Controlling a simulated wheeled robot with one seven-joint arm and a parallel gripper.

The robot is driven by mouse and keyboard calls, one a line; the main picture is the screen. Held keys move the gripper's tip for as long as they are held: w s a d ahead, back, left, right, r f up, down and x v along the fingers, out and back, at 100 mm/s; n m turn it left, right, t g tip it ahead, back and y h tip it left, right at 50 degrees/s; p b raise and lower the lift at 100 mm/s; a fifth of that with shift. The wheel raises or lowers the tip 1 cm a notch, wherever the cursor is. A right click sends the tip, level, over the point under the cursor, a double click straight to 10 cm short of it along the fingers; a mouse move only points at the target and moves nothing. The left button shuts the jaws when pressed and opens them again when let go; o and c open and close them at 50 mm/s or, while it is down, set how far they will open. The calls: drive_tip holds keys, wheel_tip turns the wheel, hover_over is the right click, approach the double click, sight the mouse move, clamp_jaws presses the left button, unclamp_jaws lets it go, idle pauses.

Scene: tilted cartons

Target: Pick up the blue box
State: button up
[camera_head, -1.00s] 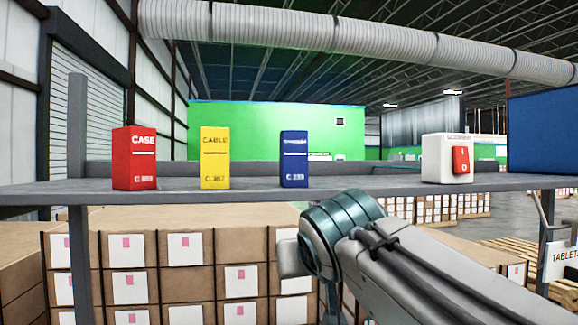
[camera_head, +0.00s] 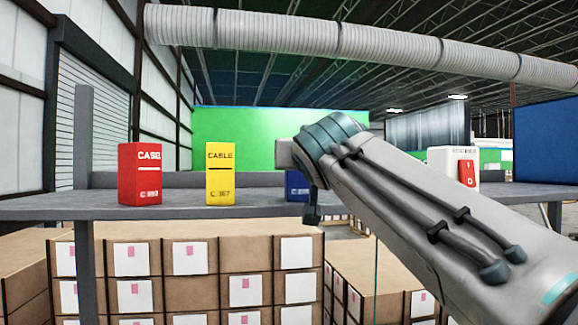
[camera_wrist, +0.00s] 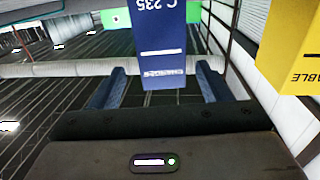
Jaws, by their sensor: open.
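The blue box (camera_head: 296,186) stands upright on the grey shelf (camera_head: 230,203), mostly hidden behind my arm in the head view. In the wrist view, which is upside down, the blue box (camera_wrist: 152,45) shows its white lettering. My gripper (camera_wrist: 158,78) is open in the wrist view, with one finger to each side of the blue box's line. The box's end appears between or just beyond the fingertips; I cannot tell how deep it sits. The fingers are not clear in the head view.
A yellow box (camera_head: 220,173) and a red box (camera_head: 140,173) stand to the left on the shelf. A white box with a red switch (camera_head: 466,172) stands to the right. Stacked cartons (camera_head: 190,262) are below. The yellow box also shows in the wrist view (camera_wrist: 292,45).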

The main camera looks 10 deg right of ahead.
drive_tip(key=w+p, duration=0.1)
drive_tip(key=w, duration=0.1)
drive_tip(key=w+p, duration=0.2)
drive_tip(key=w, duration=0.1)
drive_tip(key=shift+w+d+f, duration=0.1)
drive_tip(key=shift+w+f, duration=0.1)
drive_tip(key=shift+w, duration=0.1)
drive_tip(key=c, duration=1.1)
